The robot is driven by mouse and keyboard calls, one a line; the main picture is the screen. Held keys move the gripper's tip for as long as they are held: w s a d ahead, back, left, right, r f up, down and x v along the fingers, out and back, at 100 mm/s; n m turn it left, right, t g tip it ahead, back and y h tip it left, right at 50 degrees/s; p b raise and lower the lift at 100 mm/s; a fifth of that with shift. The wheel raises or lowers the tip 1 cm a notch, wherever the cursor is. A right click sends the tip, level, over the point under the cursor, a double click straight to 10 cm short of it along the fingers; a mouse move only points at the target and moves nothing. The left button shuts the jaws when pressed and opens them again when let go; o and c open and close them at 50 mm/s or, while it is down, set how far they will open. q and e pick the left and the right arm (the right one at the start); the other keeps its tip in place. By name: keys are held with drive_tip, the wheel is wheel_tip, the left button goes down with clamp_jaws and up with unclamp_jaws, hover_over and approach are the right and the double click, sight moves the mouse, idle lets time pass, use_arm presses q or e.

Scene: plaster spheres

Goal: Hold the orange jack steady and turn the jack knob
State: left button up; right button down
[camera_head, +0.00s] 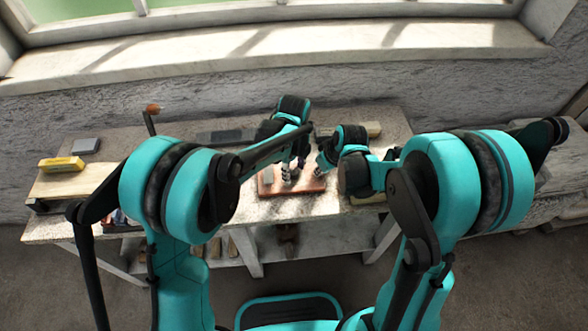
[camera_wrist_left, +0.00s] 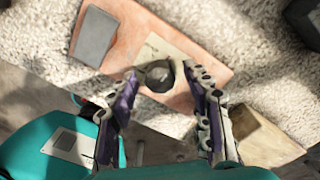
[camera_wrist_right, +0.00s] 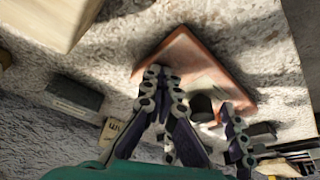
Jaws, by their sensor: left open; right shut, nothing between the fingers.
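The orange jack shows as a flat orange slab (camera_head: 312,186) on the workbench; I see no other likely jack. In the left wrist view, the slab (camera_wrist_left: 122,52) carries a grey plate and a dark round piece (camera_wrist_left: 160,76), possibly the knob. My left gripper (camera_head: 287,172) is over the slab; in its wrist view the open fingers (camera_wrist_left: 164,76) appear on either side of the dark piece. Contact is unclear. My right gripper (camera_head: 322,164) is shut and empty beside the slab's right side. Its closed fingertips (camera_wrist_right: 161,76) overlap the slab (camera_wrist_right: 185,48) in its wrist view.
The workbench (camera_head: 225,215) stands against a grey wall under a window. A yellow block (camera_head: 61,163) and a grey block (camera_head: 86,146) lie at its left. A dark flat block (camera_head: 225,136) lies behind my left arm. Both arms crowd the middle.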

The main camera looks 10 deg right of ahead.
use_arm(q)
drive_tip(key=shift+f, duration=0.1)
clamp_jaws()
